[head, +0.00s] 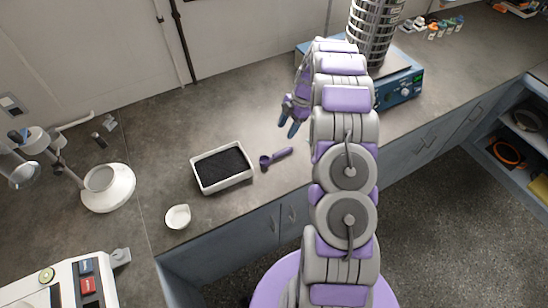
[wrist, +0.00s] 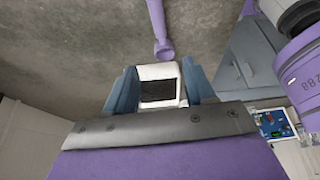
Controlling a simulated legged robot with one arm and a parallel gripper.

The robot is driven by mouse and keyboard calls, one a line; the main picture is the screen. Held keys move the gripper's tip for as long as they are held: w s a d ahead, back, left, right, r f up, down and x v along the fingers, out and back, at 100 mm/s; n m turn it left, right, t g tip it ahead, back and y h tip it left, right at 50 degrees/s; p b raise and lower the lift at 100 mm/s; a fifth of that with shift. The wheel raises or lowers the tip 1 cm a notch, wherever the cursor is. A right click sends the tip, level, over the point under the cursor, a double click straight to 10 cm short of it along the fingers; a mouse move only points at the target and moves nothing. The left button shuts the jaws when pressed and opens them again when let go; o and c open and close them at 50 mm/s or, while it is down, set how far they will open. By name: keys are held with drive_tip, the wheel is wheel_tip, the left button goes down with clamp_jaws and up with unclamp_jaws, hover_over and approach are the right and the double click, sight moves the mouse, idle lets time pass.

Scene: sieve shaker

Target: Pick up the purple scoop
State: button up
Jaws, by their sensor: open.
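The purple scoop (head: 276,158) lies on the grey counter in the head view, just right of a white tray of black granules. Its bowl is at the left end and its handle points right and slightly back. In the wrist view the purple scoop (wrist: 158,30) shows at the top centre, partly cut off by the frame edge. My gripper (head: 289,129) is open above the counter, behind and right of the scoop, and apart from it. In the wrist view my gripper's blue fingers (wrist: 160,88) are spread, with nothing held between them.
The white tray (head: 194,178) stands left of the scoop. A small white cup (head: 178,216) is near the counter's front edge. The sieve shaker (head: 402,88) stands at the right behind my arm. Lab equipment (head: 107,188) is at the left. The counter behind the tray is clear.

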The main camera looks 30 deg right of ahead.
drive_tip(key=b, duration=0.1)
hover_over(276, 154)
drive_tip(key=d, duration=0.2)
drive_tip(key=f, duration=0.7)
drive_tip(key=shift+w+a+f, duration=0.1)
drive_tip(key=shift+w+f, duration=0.1)
drive_tip(key=shift+f, duration=0.2)
drive_tip(key=b+x, duration=0.1)
drive_tip(key=x, duration=0.4)
drive_tip(key=shift+f, duration=0.1)
drive_tip(key=shift+s, duration=0.1)
clamp_jaws()
